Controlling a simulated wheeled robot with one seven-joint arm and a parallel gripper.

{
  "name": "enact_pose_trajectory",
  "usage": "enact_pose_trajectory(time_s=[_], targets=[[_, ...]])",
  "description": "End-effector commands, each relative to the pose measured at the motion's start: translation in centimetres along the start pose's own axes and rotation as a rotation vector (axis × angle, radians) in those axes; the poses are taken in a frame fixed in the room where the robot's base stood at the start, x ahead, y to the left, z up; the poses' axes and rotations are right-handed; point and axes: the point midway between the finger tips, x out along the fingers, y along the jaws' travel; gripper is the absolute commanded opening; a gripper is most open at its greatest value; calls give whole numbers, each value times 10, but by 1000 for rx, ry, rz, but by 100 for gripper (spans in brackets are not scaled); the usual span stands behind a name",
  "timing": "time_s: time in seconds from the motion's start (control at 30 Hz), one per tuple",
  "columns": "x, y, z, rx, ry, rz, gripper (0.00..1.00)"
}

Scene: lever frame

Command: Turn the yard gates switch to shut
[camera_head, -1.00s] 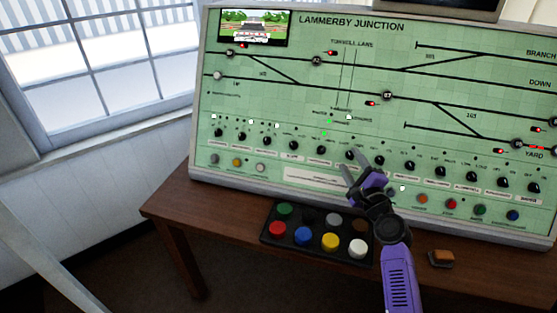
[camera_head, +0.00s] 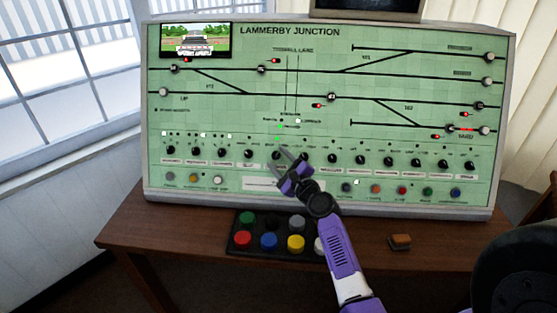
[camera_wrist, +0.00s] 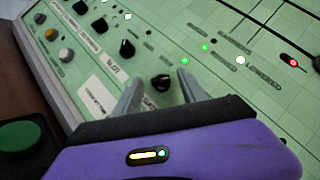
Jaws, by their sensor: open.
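The green signal panel (camera_head: 330,60) stands on a desk, with a row of black rotary switches along its lower part. The small labels in the body camera view are too blurred to read, so I cannot tell which switch is the yard gates one. My gripper (camera_head: 296,153) is in front of the middle of that row, fingers pointing at the panel. In the wrist view my gripper (camera_wrist: 160,78) is open, and one black switch (camera_wrist: 160,83) shows between its fingertips. Its label is partly hidden by the fingers. I cannot tell whether they touch it.
A black box with coloured push buttons (camera_head: 242,239) sits on the desk (camera_head: 160,225) below my arm. A small orange-brown block (camera_head: 400,240) lies to the right. Small buttons (camera_head: 402,191) line the panel's lower edge. A window (camera_head: 60,70) is at left.

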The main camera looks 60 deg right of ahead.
Motion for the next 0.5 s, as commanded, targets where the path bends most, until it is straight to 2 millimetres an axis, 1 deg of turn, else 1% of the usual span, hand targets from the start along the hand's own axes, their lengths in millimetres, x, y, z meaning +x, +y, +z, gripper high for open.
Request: enact_pose_trajectory(time_s=[0.1, 0.3, 0.37, 0.5], targets=[[3, 0, 0, 0, 1, 1, 49], [3, 0, 0, 0, 1, 0, 49], [3, 0, 0, 0, 1, 1, 37], [3, 0, 0, -1, 1, 0, 10]])
